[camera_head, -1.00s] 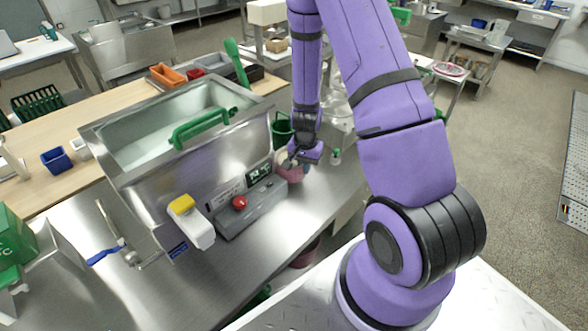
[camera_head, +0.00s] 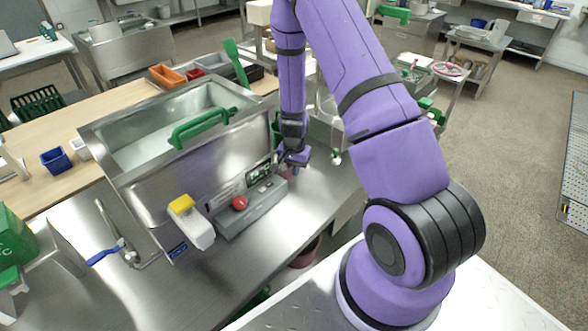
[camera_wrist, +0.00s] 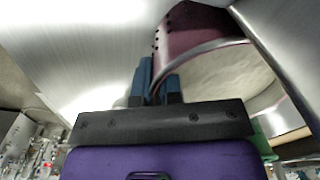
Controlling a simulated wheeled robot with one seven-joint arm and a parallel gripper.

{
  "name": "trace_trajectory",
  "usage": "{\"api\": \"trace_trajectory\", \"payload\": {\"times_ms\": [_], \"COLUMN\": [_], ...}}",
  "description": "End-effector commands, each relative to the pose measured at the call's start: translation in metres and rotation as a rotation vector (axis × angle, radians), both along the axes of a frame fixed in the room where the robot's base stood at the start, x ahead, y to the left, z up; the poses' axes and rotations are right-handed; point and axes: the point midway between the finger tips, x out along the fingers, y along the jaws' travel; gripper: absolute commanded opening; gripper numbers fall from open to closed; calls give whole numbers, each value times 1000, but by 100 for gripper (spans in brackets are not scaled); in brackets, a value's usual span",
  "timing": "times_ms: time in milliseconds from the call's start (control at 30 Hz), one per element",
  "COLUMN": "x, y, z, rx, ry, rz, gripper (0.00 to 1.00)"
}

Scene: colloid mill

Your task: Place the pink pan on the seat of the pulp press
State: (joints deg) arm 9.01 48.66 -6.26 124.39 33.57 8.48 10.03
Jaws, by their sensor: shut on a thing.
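My gripper (camera_head: 297,158) is at the right end of the steel machine's control box, low over the steel counter. In the wrist view its two blue fingers (camera_wrist: 157,88) are shut on the rim of the pink pan (camera_wrist: 192,32). The pan is dark pink with small holes in its side, and it looks tilted in that view. In the head view the pan is almost wholly hidden by my gripper and the control box. I cannot tell for sure which thing is the pulp press, and no seat is clearly seen.
A large open steel machine (camera_head: 140,185) with a green handle (camera_head: 195,127) stands on the counter. Its grey control box (camera_head: 255,207) has a red button (camera_head: 239,203). The steel counter (camera_head: 290,222) in front is bare. A dark pink vessel (camera_head: 304,254) is below the counter edge.

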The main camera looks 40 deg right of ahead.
Motion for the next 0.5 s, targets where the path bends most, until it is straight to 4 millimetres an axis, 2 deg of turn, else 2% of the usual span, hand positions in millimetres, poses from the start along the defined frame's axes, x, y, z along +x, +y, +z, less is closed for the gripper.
{"api": "trace_trajectory", "payload": {"times_ms": [100, 133, 200, 233, 500], "x": [0, 0, 0, 0, 0], "y": [0, 0, 0, 0, 0], "z": [-3, -2, -2, -2, -2], "rx": [1, 1, 0, 0, 0], "ry": [1, 1, 0, 0, 0], "rz": [0, 0, 0, 0, 0], "gripper": [0, 14, 30, 32, 32]}}
